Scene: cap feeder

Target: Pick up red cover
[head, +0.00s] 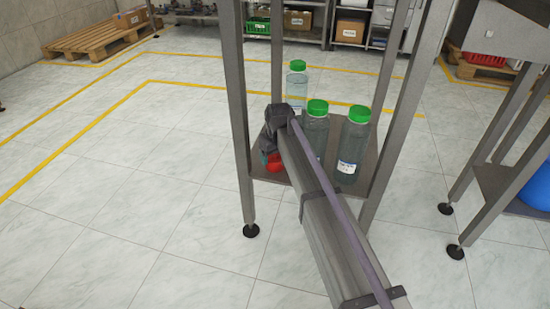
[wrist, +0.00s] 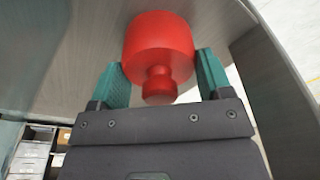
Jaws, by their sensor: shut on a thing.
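The red cover (wrist: 158,46) is a round red piece with a narrower knob, seen large in the wrist view. My gripper (wrist: 160,75) has its two teal fingers at either side of it, shut on it. In the head view the red cover (head: 274,163) shows as a small red patch at the left edge of the lower shelf, beside my gripper (head: 266,160). My arm hides part of the shelf there. I cannot tell whether the cover still touches the shelf.
Several clear bottles with green caps (head: 354,142) stand on the metal stand's lower shelf (head: 365,182), close to my arm. The stand's legs (head: 238,120) rise around it. Another stand (head: 500,185) is at the right.

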